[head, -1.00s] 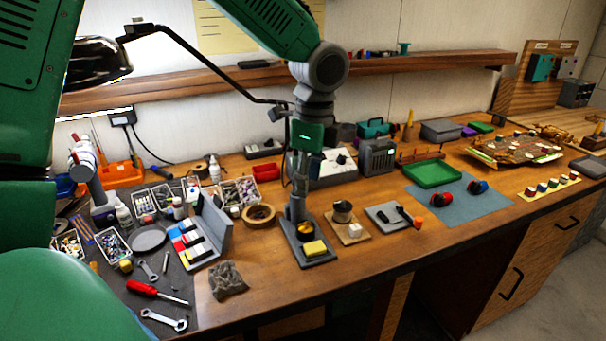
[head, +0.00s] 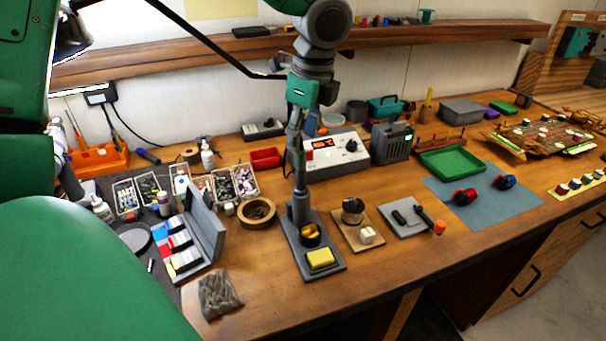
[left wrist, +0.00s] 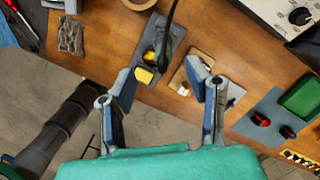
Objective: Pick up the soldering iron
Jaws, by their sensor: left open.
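The soldering iron (head: 299,172) appears as a slim upright shaft above its grey stand (head: 327,271); its outline is hard to tell from the gripper. The stand holds brass wool (head: 310,235) and a yellow sponge (head: 321,257). My left gripper (head: 303,126) hangs above the stand, around the top of the shaft in the picture. In the left wrist view my left gripper (left wrist: 168,92) has its two fingers spread with nothing held between them. The stand (left wrist: 143,52) shows beyond the fingers, with a dark iron or cord (left wrist: 169,32) rising from it. My right gripper is not in view.
The soldering station (head: 326,160) stands behind the iron's stand. A wooden block with a tin (head: 353,211) is close on the right. A wire roll (head: 257,212) and a colour-tabbed case (head: 207,232) are on the left.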

